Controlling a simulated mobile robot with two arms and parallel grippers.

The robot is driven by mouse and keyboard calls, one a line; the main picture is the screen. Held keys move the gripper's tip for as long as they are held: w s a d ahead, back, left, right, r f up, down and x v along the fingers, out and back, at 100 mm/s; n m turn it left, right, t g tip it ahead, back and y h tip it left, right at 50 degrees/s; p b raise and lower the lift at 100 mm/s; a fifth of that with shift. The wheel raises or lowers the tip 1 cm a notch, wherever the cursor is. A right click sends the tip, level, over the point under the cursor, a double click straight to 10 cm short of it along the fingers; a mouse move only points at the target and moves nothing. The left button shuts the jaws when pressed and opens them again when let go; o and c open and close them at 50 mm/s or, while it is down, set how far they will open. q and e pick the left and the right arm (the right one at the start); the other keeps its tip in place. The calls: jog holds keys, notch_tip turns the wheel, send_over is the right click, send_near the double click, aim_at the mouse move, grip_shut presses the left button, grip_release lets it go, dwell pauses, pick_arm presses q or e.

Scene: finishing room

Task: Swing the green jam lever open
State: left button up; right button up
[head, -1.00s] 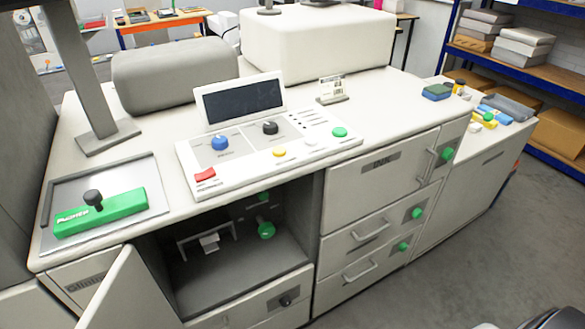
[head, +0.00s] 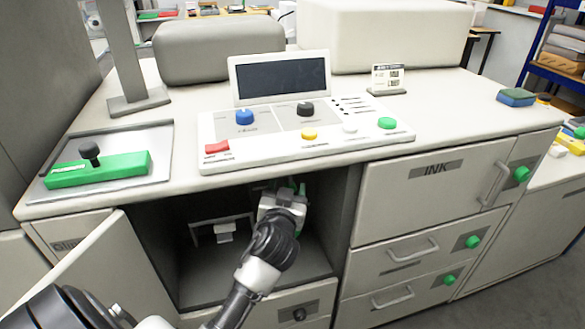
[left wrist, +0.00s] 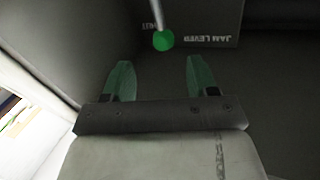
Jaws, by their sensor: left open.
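The jam lever's round green knob (left wrist: 163,40) shows in the left wrist view on a pale rod, beside an upside-down "JAM LEVER" label (left wrist: 217,39). My left gripper (left wrist: 157,72) is open, with its two green fingers apart and nothing between them. The knob lies just beyond the fingertips, roughly in line with the gap, and no contact shows. In the head view my left gripper (head: 291,190) reaches into the open cabinet bay (head: 200,276) under the control panel and hides the lever. My right gripper is not in view.
The open cabinet door (head: 75,268) stands left of my left arm. A white bracket (head: 224,232) sits inside the bay on the left. The counter with its control panel (head: 270,138) overhangs the bay. Drawers and the INK door (head: 425,195) close off the right.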

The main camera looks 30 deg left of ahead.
pick_arm(q)
jog(key=x, duration=0.7)
jog(key=p+x, duration=0.1)
jog(key=x, duration=0.2)
jog(key=shift+w+a+r, duration=0.2)
jog(key=shift+a+r, duration=0.15)
jog(key=shift+r, duration=0.05)
grip_shut()
